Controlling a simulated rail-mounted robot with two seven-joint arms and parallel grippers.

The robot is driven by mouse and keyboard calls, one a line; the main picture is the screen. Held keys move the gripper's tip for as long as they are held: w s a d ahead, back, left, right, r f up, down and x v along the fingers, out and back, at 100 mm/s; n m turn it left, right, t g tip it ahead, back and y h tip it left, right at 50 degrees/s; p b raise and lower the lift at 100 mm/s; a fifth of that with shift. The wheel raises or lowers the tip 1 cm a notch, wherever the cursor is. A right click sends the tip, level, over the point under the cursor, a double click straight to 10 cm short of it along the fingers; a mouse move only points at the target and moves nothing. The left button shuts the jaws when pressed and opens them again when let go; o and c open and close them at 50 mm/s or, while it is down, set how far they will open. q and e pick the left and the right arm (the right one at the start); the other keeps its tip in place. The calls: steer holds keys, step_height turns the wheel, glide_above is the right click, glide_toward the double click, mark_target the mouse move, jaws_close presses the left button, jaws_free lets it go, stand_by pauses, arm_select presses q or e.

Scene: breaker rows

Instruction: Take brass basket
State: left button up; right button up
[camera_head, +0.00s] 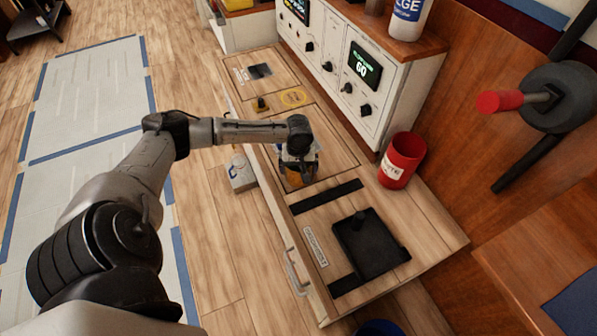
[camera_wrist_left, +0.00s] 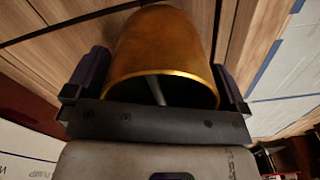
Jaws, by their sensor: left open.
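The brass basket (camera_wrist_left: 162,45) is a round, golden cup-like vessel that fills the middle of the left wrist view. A grey rod shows inside its open rim. My left gripper (camera_wrist_left: 160,85) is open, with one dark finger on each side of the basket; I cannot tell whether either finger touches it. In the head view the basket (camera_head: 296,178) shows as a small orange-brown patch on the wooden counter, mostly hidden under my left gripper (camera_head: 298,164). My right gripper is in neither view.
A black tamping mat (camera_head: 378,258) lies on the counter nearer the front, and a red cup (camera_head: 401,160) stands to the right. A white control panel (camera_head: 355,75) with knobs rises behind.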

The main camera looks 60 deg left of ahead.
arm_select(q)
steer(key=c, duration=0.9)
steer(key=shift+o, duration=0.2)
steer(key=shift+r, duration=0.15)
